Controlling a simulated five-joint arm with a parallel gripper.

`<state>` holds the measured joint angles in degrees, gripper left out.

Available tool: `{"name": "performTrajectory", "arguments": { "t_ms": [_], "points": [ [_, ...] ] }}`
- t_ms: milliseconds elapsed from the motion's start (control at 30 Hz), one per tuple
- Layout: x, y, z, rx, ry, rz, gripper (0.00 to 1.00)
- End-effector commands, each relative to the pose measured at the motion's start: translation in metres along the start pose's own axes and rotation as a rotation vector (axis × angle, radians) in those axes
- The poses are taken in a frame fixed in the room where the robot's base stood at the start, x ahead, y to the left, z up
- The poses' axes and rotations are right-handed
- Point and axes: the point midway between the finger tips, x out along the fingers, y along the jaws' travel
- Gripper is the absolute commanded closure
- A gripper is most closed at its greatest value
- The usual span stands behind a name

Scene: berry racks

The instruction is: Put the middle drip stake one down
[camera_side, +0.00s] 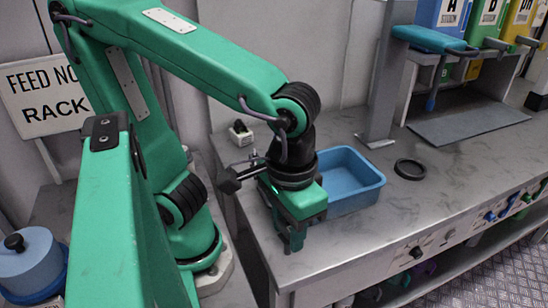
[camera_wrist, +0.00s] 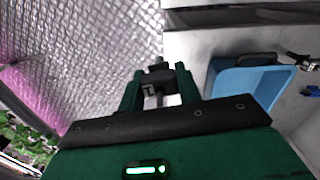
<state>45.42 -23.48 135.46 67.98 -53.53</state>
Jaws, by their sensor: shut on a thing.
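My gripper (camera_side: 292,243) points down near the left end of the grey bench, just left of a blue tray, in the side view. In the wrist view my gripper (camera_wrist: 160,82) has its two green fingers close on a small dark piece (camera_wrist: 158,78) with a pale part below it. This piece may be a drip stake, but its shape is too small to be sure. In the side view it is hidden by the gripper. No row of stakes can be made out in either view.
The blue tray (camera_side: 350,160) looks empty in the side view; a dark thing shows at its far edge in the wrist view. A black ring (camera_side: 410,168) lies right of it. A small pale box (camera_side: 241,133) stands behind. Green plants (camera_wrist: 25,140) show lower left in the wrist view.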

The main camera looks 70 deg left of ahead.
Motion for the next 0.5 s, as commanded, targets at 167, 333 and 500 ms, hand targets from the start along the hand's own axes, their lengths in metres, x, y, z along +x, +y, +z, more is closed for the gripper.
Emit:
{"name": "performTrajectory", "arguments": {
  "t_ms": [167,333,500],
  "points": [
    [-0.002,-0.008,-0.029,-0.143,-0.001,-0.001,0.88],
    [-0.004,-0.019,-0.054,-0.273,-0.001,-0.001,0.88],
    [-0.005,-0.033,-0.080,-0.402,-0.001,-0.001,0.88]
  ]
}}
